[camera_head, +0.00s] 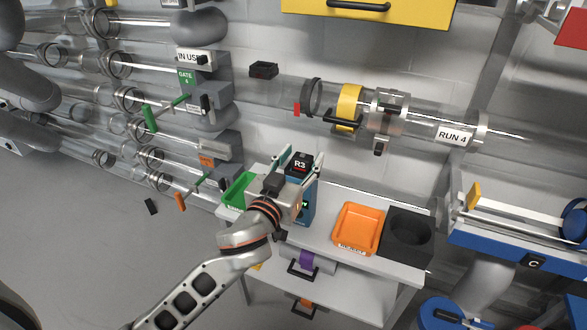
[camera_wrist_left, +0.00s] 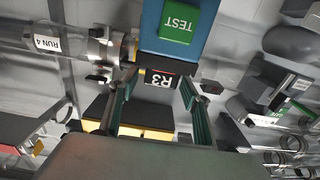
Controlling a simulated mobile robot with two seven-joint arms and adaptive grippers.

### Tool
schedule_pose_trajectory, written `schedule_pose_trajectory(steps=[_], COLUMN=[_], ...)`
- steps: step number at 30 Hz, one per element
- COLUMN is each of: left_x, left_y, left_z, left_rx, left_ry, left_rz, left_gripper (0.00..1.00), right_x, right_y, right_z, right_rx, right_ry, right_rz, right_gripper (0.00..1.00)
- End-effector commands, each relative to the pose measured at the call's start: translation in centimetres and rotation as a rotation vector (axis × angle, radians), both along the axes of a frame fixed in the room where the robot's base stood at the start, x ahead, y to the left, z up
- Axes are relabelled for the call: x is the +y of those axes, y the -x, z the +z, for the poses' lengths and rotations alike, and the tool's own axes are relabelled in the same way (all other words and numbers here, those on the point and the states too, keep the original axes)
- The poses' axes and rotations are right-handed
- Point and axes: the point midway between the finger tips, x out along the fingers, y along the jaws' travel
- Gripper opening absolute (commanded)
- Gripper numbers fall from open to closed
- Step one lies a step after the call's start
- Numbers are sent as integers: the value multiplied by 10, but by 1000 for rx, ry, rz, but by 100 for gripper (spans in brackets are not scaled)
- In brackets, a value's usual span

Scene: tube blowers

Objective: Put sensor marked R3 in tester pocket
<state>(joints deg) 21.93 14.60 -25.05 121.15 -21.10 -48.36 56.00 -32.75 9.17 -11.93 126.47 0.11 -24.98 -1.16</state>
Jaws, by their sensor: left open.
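The black sensor marked R3 (camera_head: 301,163) is at the top of the blue tester (camera_head: 305,208) on the white bench. In the left wrist view the R3 sensor (camera_wrist_left: 161,80) is beside the tester (camera_wrist_left: 150,35) with its green TEST label. How deep it sits in the tester pocket is hidden. My left gripper (camera_head: 297,161) is open, with one finger on each side of the sensor. In the left wrist view the fingers of the gripper (camera_wrist_left: 157,82) stand apart, with visible gaps to the block. My right gripper is out of view.
A green tray (camera_head: 236,192) is left of the tester. An orange tray (camera_head: 357,225) and a dark block with a round hole (camera_head: 408,232) stand on the bench to the right. Clear tubes, including RUN 4 (camera_head: 455,136), run along the wall behind.

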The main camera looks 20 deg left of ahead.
Motion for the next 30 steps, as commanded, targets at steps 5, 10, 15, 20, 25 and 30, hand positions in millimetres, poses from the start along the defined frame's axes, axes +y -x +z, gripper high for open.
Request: schedule_pose_trajectory(steps=[5, 10, 15, 20, 25, 30], left_x=[0, 2, 3, 3, 4, 2], left_y=[22, 53, 84, 105, 117, 134], left_z=[1, 1, 0, 0, 1, -47], left_rx=[-1, -1, 1, 0, 0, 94], left_ry=[3, 3, 3, 2, 0, -46], left_rz=[-2, 0, 0, -1, 0, -30], left_gripper=[48, 48, 48, 48, 48, 48], right_x=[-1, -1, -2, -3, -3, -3], right_y=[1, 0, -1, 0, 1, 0], right_z=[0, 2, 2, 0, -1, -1], right_rx=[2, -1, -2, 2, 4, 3], right_ry=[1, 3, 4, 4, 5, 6], right_rz=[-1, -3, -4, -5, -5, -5], right_gripper=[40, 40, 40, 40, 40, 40])
